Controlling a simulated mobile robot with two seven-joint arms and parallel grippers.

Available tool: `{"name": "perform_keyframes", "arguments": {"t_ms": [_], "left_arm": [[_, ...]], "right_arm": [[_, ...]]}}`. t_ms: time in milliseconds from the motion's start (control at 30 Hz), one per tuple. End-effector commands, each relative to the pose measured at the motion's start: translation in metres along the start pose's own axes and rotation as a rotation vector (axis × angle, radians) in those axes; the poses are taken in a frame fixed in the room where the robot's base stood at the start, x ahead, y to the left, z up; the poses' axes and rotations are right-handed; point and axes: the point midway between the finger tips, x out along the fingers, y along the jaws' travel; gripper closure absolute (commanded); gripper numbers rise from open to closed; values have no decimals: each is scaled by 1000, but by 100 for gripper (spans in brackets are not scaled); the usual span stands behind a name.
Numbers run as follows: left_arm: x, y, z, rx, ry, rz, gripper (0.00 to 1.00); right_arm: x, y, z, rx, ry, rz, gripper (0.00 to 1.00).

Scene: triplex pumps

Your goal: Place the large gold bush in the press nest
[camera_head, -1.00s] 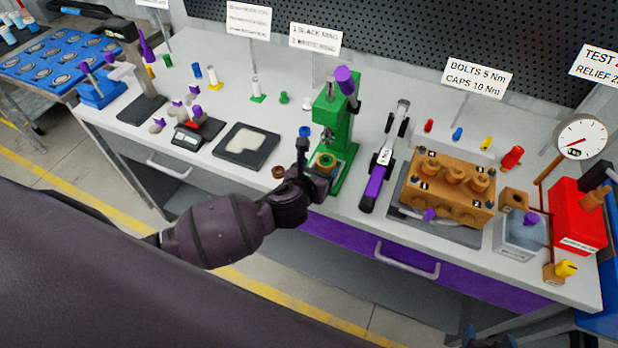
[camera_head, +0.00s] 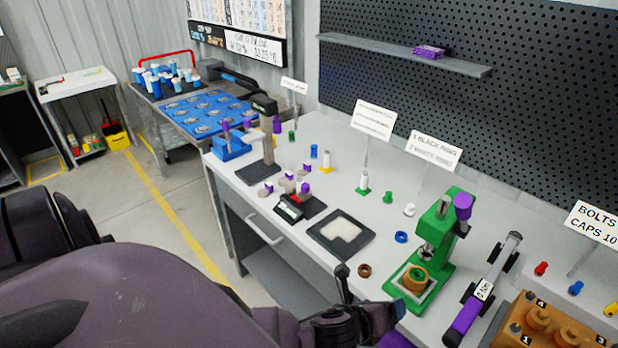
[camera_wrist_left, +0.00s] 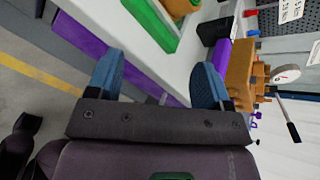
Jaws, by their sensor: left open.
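The large gold bush (camera_head: 414,279) sits upright in the nest on the base of the green arbor press (camera_head: 434,250), under the ram. The nest itself is mostly hidden by the bush. My left gripper (camera_head: 384,322) is in front of the press near the bench's front edge, apart from the bush. Its fingers are hard to make out there. In the left wrist view my left gripper (camera_wrist_left: 160,82) is open, with nothing between its two blue fingers. The green press base (camera_wrist_left: 150,20) shows beyond the fingers there.
A small brown ring (camera_head: 364,270) and a blue ring (camera_head: 401,237) lie left of the press. A dark tray (camera_head: 341,236) is further left. A purple-handled tool (camera_head: 468,316) and the gold pump block (camera_head: 540,325) stand to the right.

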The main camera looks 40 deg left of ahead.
Motion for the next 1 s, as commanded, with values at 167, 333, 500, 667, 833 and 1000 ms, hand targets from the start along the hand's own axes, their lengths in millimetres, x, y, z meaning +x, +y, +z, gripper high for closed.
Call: {"name": "perform_keyframes", "arguments": {"t_ms": [167,333,500,667,833,1000], "left_arm": [[-14,32,-16,-588,40,34,27],[-32,65,-24,-1147,31,65,27],[-54,102,-28,-1689,-25,78,27],[-75,132,-30,-2077,-93,63,27],[-87,148,-29,-2281,-137,40,27],[-89,151,-29,-2316,-144,35,27]], "right_arm": [[0,0,0,0,0,0,29],[0,0,0,0,0,0,29],[0,0,0,0,0,0,29],[0,0,0,0,0,0,29],[0,0,0,0,0,0,29],[0,0,0,0,0,0,29]]}}
